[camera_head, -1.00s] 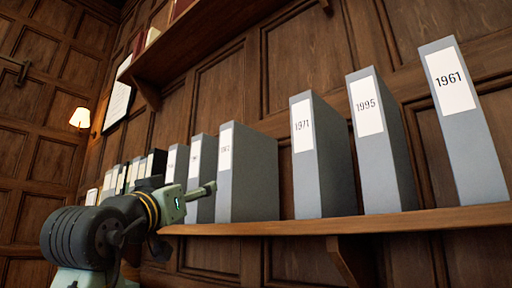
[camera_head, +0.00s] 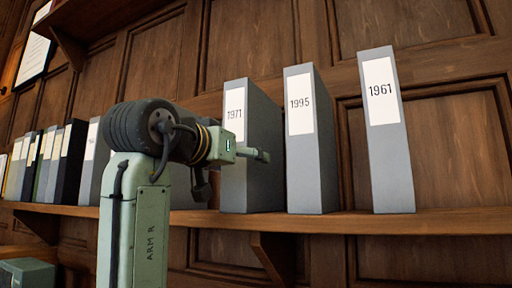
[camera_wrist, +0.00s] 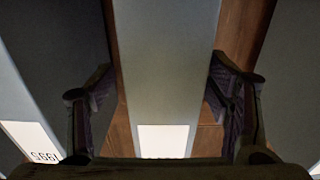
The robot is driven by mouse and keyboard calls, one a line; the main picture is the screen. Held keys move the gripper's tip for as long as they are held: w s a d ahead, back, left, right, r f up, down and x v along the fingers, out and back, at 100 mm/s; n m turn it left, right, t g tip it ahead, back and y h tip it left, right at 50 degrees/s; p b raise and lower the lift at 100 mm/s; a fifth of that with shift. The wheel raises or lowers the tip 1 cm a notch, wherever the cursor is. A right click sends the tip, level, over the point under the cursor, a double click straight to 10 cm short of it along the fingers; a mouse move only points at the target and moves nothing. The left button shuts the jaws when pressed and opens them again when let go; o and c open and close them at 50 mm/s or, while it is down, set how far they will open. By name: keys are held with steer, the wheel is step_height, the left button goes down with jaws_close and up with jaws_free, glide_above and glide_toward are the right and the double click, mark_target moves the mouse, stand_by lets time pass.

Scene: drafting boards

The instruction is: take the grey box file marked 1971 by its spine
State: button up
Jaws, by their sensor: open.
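The grey box file marked 1971 (camera_head: 235,188) stands upright on the wooden shelf, its white label at the top of the spine. In the head view my gripper (camera_head: 258,155) is in front of this file, covering part of its spine. In the wrist view, which is upside down, a grey spine (camera_wrist: 166,60) with a white label runs between my gripper's two spread fingers (camera_wrist: 162,78). The label's writing is not legible there. The fingers are apart, one at each side of the spine; I cannot tell whether they touch it.
The 1995 file (camera_head: 302,165) stands just right of the 1971 file, and its label shows inverted in the wrist view (camera_wrist: 32,142). The 1961 file (camera_head: 390,165) is further right. More files (camera_head: 92,165) stand left along the shelf (camera_head: 450,221). Wood panelling is behind.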

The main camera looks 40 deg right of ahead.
steer(key=p+x, duration=0.1)
steer(key=x, duration=0.3)
steer(key=shift+w+d+r+p, duration=0.1)
steer(key=shift+w+d+p, duration=0.1)
steer(key=shift+p, duration=0.2)
steer(key=shift+a, duration=0.15)
jaws_close()
stand_by(0.3)
steer(key=shift+r, duration=0.1)
